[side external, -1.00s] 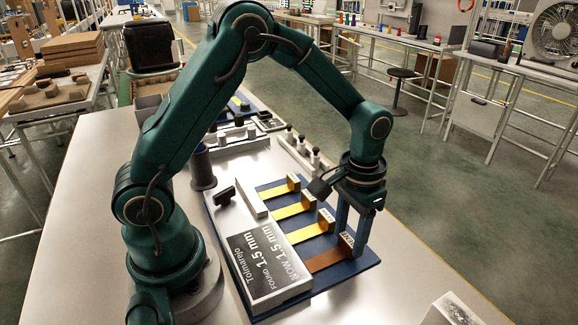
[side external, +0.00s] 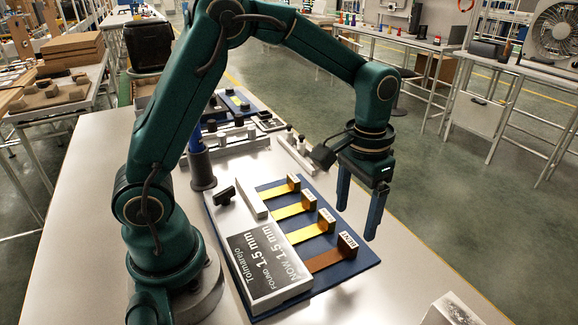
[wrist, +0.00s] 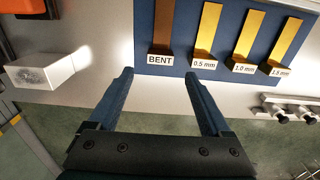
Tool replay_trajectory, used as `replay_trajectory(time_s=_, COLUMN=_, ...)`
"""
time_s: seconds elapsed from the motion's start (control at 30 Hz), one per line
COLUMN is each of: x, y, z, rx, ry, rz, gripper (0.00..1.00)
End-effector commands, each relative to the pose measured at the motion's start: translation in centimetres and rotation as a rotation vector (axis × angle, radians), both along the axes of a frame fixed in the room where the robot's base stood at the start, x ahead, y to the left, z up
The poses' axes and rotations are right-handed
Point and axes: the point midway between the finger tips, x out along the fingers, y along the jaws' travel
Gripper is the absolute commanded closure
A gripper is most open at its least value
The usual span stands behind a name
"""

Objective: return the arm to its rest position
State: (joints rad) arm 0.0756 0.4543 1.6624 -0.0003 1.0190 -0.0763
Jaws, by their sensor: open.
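My gripper (side external: 360,206) is open and empty, with its two blue fingers apart, above the right edge of the blue board (side external: 372,262). In the wrist view my gripper (wrist: 162,75) has nothing between its fingers. The brown strip with the block labelled BENT (side external: 347,245) lies on the board just below the fingers, apart from them. It also shows in the wrist view (wrist: 161,58).
Several yellow strips with labelled blocks (side external: 327,219) lie beside the BENT one. A black-and-white sign (side external: 268,262) reads "NOW 1.5 mm". A white box (side external: 455,310) stands at the front right. Small fixtures and tools (side external: 240,135) stand behind the board.

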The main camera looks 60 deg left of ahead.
Motion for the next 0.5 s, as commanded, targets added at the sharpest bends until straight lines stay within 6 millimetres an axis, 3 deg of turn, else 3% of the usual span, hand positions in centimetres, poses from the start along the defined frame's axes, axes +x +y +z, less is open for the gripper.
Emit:
replay_trajectory(time_s=0.27, x=0.1, y=0.1, z=0.3, rx=-0.001, ry=-0.009, rz=0.002, gripper=0.18)
replay_trajectory(time_s=0.5, x=-0.2, y=0.5, z=4.9, rx=-0.01, ry=-0.144, rz=0.017, gripper=0.18)
